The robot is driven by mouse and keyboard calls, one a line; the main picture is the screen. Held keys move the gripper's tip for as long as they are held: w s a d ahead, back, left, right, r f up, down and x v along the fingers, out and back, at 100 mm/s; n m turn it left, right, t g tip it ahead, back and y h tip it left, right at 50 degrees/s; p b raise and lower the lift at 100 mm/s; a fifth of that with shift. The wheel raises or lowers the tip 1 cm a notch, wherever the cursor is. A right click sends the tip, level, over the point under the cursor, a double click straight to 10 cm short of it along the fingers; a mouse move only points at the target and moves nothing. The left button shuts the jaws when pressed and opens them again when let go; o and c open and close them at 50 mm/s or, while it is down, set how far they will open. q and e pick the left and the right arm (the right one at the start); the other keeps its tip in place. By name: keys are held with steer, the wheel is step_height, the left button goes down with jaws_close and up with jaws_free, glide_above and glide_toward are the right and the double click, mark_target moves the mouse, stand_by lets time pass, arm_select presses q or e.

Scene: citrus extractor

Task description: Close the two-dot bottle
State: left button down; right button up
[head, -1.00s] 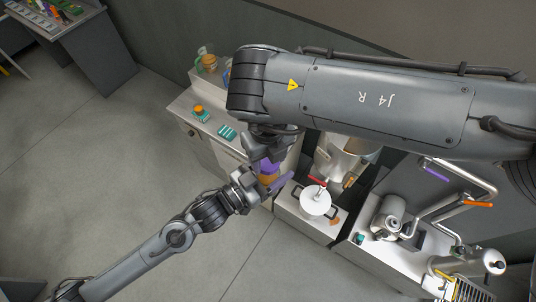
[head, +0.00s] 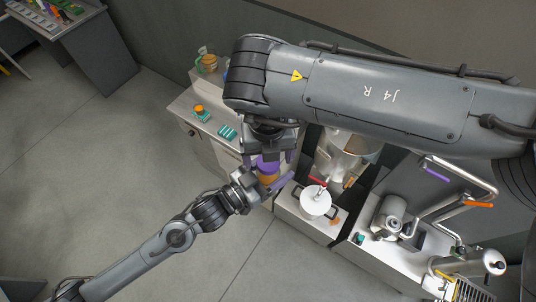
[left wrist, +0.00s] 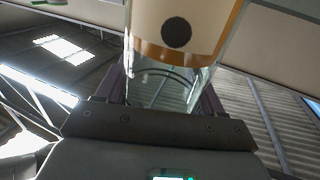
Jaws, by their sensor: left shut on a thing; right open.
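The bottle (head: 269,176) is held in the air in front of the counter; in the head view it shows as a small amber-orange body. My left gripper (head: 264,182) is shut around it. In the left wrist view the bottle (left wrist: 190,22) is clear, with a cream label, orange bands and one black dot showing; a second dot is not visible. A purple piece (head: 266,163), which looks like a cap, is at the bottle's top; whether it is seated cannot be told. My right gripper (head: 270,156) is open just above, its fingers either side of the purple piece.
My right arm covers part of the counter (head: 188,113). Teal items (head: 227,132) and a small orange-topped container (head: 199,110) stand on it. A white-lidded pot (head: 315,201) and a metal machine (head: 392,217) stand to the right. Open floor lies left.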

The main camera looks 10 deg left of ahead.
step_height(320, 180, up, 11)
steer(key=shift+r, duration=0.2)
stand_by(0.3)
stand_by(0.3)
